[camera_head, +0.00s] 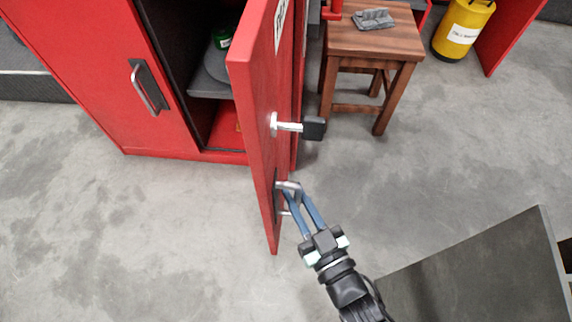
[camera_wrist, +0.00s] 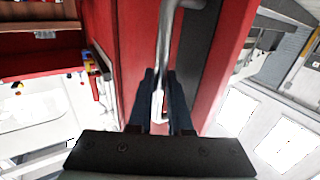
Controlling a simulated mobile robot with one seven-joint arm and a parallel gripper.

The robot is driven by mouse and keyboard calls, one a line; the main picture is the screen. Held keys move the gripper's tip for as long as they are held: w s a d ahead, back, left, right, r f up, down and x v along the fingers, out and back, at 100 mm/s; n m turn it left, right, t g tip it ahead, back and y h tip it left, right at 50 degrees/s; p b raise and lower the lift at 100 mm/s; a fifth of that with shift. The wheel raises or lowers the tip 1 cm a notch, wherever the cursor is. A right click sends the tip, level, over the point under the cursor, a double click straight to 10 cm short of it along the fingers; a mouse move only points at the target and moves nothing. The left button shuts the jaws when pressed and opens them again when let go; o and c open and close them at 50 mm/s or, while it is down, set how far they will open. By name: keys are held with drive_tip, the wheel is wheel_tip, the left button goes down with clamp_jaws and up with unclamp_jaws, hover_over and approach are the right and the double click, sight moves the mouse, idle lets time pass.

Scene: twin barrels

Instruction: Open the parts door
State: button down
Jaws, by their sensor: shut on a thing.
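The red parts door (camera_head: 262,120) stands swung well out from the red cabinet (camera_head: 190,138) in the head view, with the dark inside showing behind it. A metal handle (camera_head: 288,186) is on the door's outer face, low down. My gripper (camera_head: 295,203) is at this handle, its blue fingers shut on it. In the wrist view the grey handle bar (camera_wrist: 163,60) runs down between the two fingers of my gripper (camera_wrist: 160,85). A latch with a black knob (camera_head: 314,128) sticks out from the door above the handle.
A second red door with its own handle (camera_head: 147,87) is closed at the left. A wooden stool (camera_head: 374,45) stands behind the open door, with a yellow canister (camera_head: 463,30) beyond. A grey panel (camera_head: 478,275) is at lower right. Floor left of the door is clear.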

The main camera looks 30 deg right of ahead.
drive_tip(key=shift+s+d+y, duration=0.1)
drive_tip(key=shift+d+y, duration=0.2)
drive_tip(key=shift+d, duration=0.15)
drive_tip(key=c, duration=0.8)
unclamp_jaws()
drive_tip(key=shift+c, duration=0.2)
drive_tip(key=shift+s, duration=0.15)
drive_tip(key=s+p, duration=0.5)
drive_tip(key=s, duration=0.7)
drive_tip(key=shift+s+d, duration=0.15)
drive_tip(key=shift+s, duration=0.2)
